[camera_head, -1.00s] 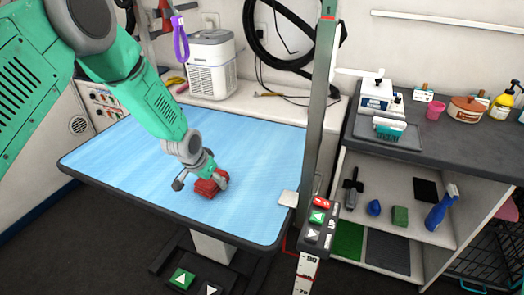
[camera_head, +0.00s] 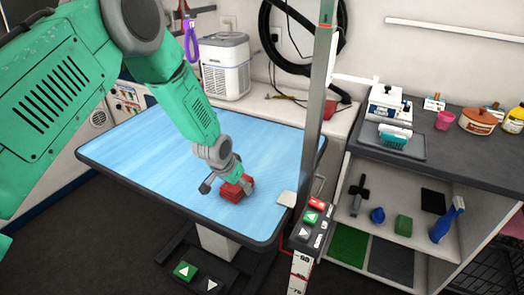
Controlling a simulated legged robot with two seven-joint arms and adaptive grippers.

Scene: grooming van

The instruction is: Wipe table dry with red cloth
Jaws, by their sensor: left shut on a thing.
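The table (camera_head: 150,150) has a light blue top with a dark rim. The red cloth (camera_head: 232,192) is bunched up on the table's right front part. My left gripper (camera_head: 228,187) points down at the cloth and is shut on it. Part of the cloth is hidden by the fingers. I cannot make out any wet patch on the blue top. My right gripper is not in view.
A grey post (camera_head: 318,110) stands at the table's right edge, with a control box (camera_head: 308,228) and a small white plate (camera_head: 287,198) by it. A white appliance (camera_head: 224,68) stands behind the table. A shelf unit (camera_head: 470,155) is at right. The table's left part is clear.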

